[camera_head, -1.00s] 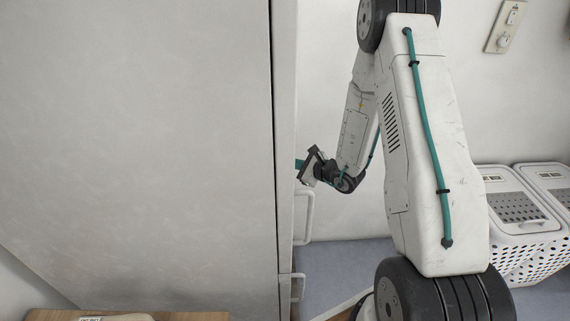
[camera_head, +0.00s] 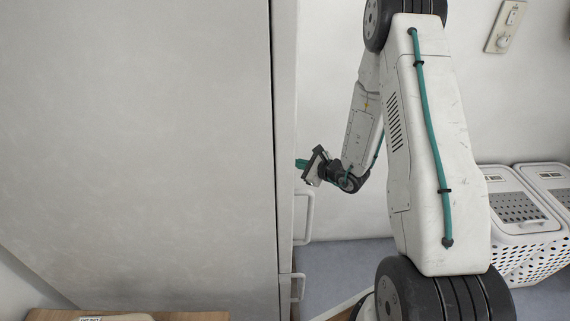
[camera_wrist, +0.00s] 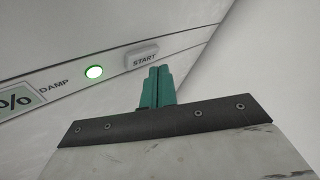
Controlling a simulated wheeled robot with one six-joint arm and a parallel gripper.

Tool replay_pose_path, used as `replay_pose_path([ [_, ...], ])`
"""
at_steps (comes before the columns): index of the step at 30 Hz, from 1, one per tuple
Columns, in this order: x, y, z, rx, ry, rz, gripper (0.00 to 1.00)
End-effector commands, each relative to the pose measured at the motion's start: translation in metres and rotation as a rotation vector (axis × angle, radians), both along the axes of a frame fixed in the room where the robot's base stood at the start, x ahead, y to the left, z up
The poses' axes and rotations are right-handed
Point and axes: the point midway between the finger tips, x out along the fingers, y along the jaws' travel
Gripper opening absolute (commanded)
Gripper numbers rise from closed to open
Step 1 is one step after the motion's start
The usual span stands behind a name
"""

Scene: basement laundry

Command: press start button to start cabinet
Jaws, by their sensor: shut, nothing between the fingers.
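The start button (camera_wrist: 141,56) is a pale raised rectangle marked START on the cabinet's front panel, in the wrist view. My gripper (camera_wrist: 159,70) has its green fingers together and empty. Their tips show just below and right of the button; whether they touch the panel I cannot tell. A round green light (camera_wrist: 94,72) glows left of the button. In the head view the tall light-grey cabinet (camera_head: 140,150) fills the left side, and my gripper (camera_head: 301,163) is at its front edge, above a door handle (camera_head: 309,217). The button is hidden there.
A display (camera_wrist: 14,101) with a % sign and the word DAMP are left of the light. White laundry baskets (camera_head: 520,222) stand on the floor at right. A wall switch plate (camera_head: 506,26) is at upper right. A wooden surface (camera_head: 50,315) shows at lower left.

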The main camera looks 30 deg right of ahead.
Motion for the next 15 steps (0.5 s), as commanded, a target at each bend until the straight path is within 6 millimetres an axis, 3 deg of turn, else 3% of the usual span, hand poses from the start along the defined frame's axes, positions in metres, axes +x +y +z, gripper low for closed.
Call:
replay_pose_path([
  [7,-0.001,-0.003,0.000,0.000,-0.001,-0.001,0.00],
  [15,-0.011,-0.026,0.000,0.000,0.000,-0.002,0.00],
])
